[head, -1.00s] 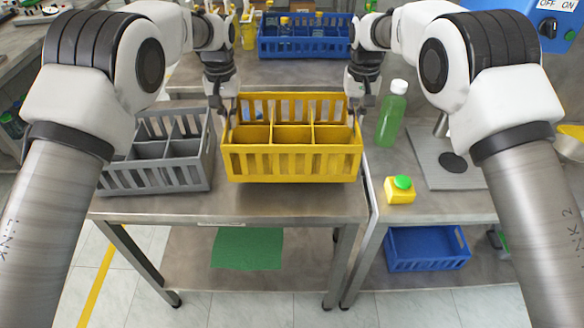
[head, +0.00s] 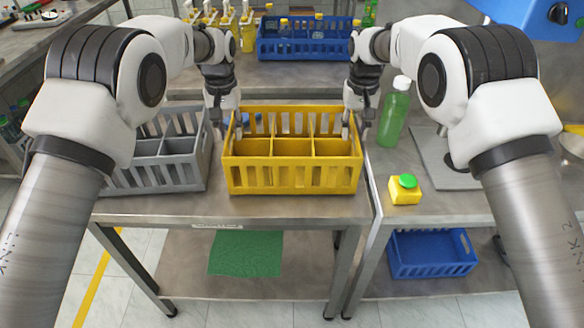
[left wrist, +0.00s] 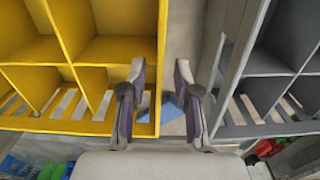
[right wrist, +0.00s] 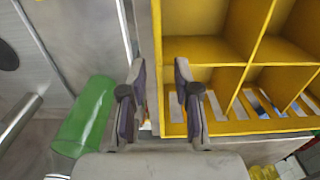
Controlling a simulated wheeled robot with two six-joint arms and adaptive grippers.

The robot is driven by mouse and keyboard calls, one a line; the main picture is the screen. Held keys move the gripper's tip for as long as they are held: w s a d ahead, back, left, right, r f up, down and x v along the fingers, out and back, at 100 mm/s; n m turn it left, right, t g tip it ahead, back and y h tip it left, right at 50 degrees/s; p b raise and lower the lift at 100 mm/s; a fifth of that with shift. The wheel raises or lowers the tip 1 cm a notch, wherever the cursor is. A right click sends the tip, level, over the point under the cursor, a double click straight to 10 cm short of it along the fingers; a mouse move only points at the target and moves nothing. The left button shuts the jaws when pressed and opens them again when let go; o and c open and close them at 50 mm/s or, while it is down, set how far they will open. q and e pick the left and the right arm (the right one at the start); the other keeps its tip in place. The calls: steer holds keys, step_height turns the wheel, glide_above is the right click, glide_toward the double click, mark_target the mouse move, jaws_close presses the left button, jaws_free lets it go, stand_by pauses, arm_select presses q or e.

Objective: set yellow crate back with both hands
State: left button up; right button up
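The yellow crate (head: 290,190) with several compartments stands upright and appears to rest on the middle table. My left gripper (head: 227,130) is at its left end, and my right gripper (head: 356,130) is at its right end. In the left wrist view, the fingers are apart on either side of the crate's end wall (left wrist: 160,60). In the right wrist view, the fingers are also spread around the opposite end wall (right wrist: 157,60). Neither gripper visibly clamps the wall. The crate's compartments look empty. Its far lower side is hidden.
A grey crate (head: 160,185) stands close on the left. A green bottle (head: 394,118) and a yellow box with green top (head: 404,192) stand on the right table. A blue crate with bottles (head: 305,48) is behind. Free table (head: 280,208) shows in front.

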arm_select(q)
steer(key=shift+w+r, duration=0.1)
steer(key=shift+r, duration=0.15)
arm_select(e)
steer(key=shift+w, duration=0.1)
arm_select(q)
step_height(320, 180, up, 12)
steer(key=shift+f, duration=0.25)
arm_select(e)
step_height(320, 180, up, 12)
